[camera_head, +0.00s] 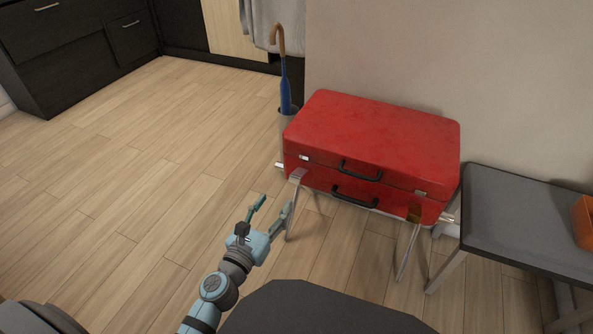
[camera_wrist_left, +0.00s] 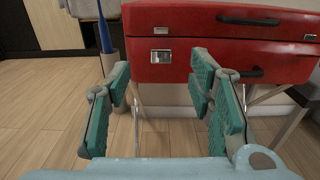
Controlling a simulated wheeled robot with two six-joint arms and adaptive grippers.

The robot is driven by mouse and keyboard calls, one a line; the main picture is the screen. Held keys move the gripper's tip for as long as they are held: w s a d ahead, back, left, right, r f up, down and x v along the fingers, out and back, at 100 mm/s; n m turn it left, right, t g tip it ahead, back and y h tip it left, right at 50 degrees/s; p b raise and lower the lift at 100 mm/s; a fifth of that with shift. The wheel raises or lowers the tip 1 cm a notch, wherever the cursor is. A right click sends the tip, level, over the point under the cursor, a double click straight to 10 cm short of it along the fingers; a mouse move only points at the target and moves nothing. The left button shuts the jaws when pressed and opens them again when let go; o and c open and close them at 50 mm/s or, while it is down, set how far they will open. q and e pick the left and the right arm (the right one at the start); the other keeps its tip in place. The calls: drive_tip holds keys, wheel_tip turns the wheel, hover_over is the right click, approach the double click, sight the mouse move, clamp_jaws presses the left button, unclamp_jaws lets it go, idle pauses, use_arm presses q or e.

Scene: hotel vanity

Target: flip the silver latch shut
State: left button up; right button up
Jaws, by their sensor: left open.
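A red suitcase (camera_head: 375,135) lies closed on a metal luggage rack, with black handles on its front. A silver latch (camera_head: 304,157) sits near the front left; in the left wrist view, a small silver piece (camera_wrist_left: 161,30) shows above the seam and a larger silver latch plate (camera_wrist_left: 160,56) below it. I cannot tell whether they are joined. A second silver latch (camera_head: 420,193) is near the front right. My left gripper (camera_head: 270,211) is open and empty, in front of and below the left latch, apart from the suitcase. My right gripper is not in view.
A blue umbrella (camera_head: 285,85) stands in a holder left of the suitcase. The rack's metal legs (camera_head: 295,205) rise near my left gripper. A grey bench (camera_head: 520,220) with an orange object (camera_head: 584,222) stands right. The wooden floor at left is clear.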

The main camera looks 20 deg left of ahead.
sight(294, 181)
use_arm(q)
drive_tip(key=w, duration=0.8)
drive_tip(key=w+d+b, duration=0.1)
drive_tip(key=w, duration=0.3)
drive_tip(key=shift+w+f, duration=0.15)
drive_tip(key=shift+f, duration=0.05)
drive_tip(key=shift+w+d+r, duration=0.1)
drive_tip(key=shift+w, duration=0.5)
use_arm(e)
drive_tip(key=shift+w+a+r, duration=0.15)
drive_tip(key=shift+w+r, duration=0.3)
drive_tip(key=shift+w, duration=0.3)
use_arm(q)
drive_tip(key=shift+c, duration=0.5)
